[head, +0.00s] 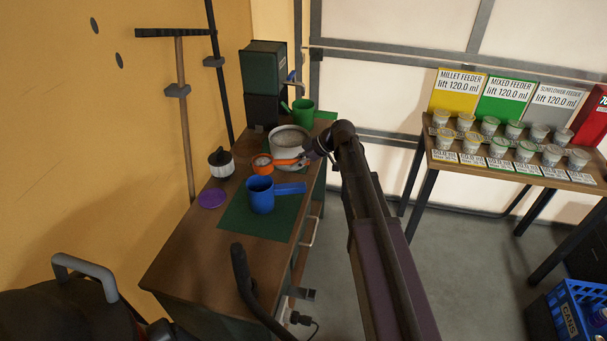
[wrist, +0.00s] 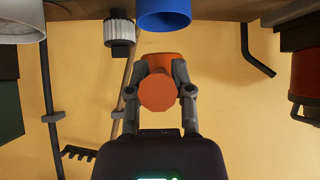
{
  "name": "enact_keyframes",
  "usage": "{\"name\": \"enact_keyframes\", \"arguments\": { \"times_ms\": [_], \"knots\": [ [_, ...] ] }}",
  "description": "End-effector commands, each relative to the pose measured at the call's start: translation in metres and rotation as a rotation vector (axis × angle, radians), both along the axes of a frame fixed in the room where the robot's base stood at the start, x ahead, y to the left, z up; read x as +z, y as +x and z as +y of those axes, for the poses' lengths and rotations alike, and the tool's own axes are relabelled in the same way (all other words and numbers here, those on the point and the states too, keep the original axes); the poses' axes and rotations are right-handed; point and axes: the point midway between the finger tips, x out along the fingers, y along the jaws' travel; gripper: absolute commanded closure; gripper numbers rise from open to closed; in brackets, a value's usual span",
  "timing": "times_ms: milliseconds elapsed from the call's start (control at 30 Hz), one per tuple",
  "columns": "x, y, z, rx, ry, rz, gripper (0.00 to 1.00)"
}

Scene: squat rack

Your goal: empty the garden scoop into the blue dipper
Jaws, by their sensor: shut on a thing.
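The garden scoop (head: 262,164) is orange, with pale stuff showing in its round bowl. My gripper (head: 309,156) is shut on the scoop's handle and holds it from the right. In the wrist view my gripper (wrist: 160,82) has its two fingers on either side of the orange handle end (wrist: 158,92). The blue dipper (head: 260,197) stands upright on a green mat, its handle pointing right. The scoop is just behind the dipper in the head view. The dipper's blue rim also shows at the top of the wrist view (wrist: 164,18). The dipper's inside looks dark; its contents cannot be told.
A large pale pot (head: 290,150) stands behind the scoop, close to my gripper. A grey-white jar with a black top (head: 220,163) and a purple lid (head: 211,198) lie left. The green mat (head: 238,222) has free room in front.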

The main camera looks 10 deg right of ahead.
Motion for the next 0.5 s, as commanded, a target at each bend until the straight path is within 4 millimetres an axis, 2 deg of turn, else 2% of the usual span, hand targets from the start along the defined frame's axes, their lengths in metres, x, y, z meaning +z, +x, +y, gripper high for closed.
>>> {"name": "enact_keyframes", "arguments": {
  "times_ms": [33,200,500],
  "knots": [
    [-0.011,0.000,-0.002,0.004,0.004,0.000,1.00],
    [-0.027,-0.001,-0.010,0.021,0.015,-0.002,1.00],
    [-0.037,-0.003,-0.018,0.038,0.025,-0.005,1.00]
  ]
}}
